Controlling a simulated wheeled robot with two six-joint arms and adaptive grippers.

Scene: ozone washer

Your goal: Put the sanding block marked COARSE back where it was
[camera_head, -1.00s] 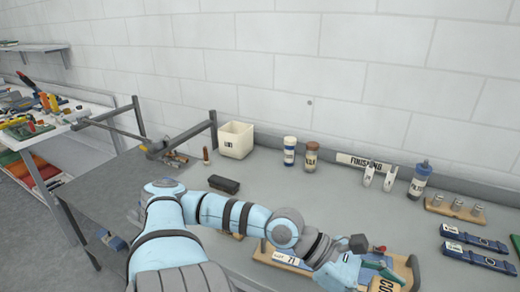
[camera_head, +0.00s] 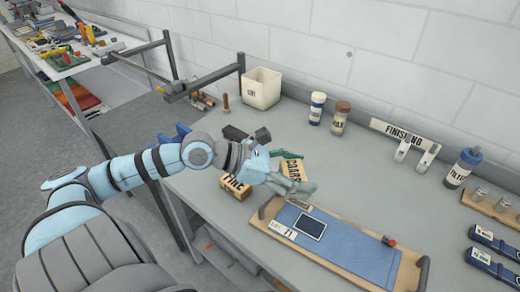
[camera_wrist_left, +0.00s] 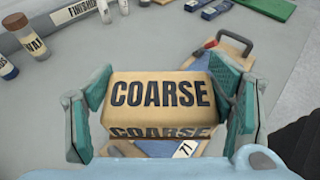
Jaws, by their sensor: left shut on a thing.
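The tan sanding block marked COARSE (camera_head: 292,168) is in my left gripper (camera_head: 291,181). In the left wrist view the COARSE block (camera_wrist_left: 161,104) sits between the two green finger pads, its lettering facing the camera. My left gripper (camera_wrist_left: 165,110) is shut on it. In the head view the block is above the bench, close to the left end of the wooden tray (camera_head: 265,212). A second tan block marked FINE (camera_head: 235,187) rests on the bench just left of it, partly near my gripper. My right gripper is not in view.
The bench between the jars and tray is clear.

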